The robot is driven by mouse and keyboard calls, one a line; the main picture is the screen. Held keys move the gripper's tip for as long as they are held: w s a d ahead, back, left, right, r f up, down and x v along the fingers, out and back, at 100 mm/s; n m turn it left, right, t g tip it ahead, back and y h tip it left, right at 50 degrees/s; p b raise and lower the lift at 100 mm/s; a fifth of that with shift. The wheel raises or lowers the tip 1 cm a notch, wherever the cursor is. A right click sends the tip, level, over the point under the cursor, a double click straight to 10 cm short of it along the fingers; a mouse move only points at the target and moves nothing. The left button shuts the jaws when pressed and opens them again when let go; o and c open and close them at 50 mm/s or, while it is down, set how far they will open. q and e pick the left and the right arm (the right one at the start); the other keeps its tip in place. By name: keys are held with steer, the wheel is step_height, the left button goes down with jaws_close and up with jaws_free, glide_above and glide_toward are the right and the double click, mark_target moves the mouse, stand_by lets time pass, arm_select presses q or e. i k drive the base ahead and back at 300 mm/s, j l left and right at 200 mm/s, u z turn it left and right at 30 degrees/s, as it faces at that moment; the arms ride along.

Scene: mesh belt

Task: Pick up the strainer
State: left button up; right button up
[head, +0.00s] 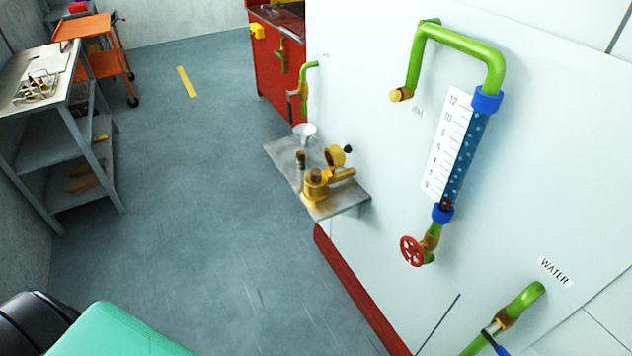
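A yellow, brass-like fitting (317,186) sits on a small grey metal shelf (341,203) fixed to the white wall panel. It has a round brown top and looks like the strainer body, though I cannot tell for sure. A yellow ring-like part (336,157) with a dark knob stands right behind it; I cannot tell whether the two are joined. No separate mesh piece can be made out. Neither of my grippers is in view.
A white funnel (304,131) and a small dark bottle-like item (300,160) share the shelf. Green pipework (462,42) with a gauge and red handwheel (411,251) juts from the wall. A metal table (62,80) stands left. The floor between is clear.

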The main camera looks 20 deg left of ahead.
mark_target(315, 172)
steer(key=i+j+z, duration=0.1)
steer(key=j, duration=0.4)
steer(key=i+j+z, duration=0.1)
steer(key=j, duration=0.4)
steer(key=i+j+z, duration=0.1)
steer(key=j, duration=0.45)
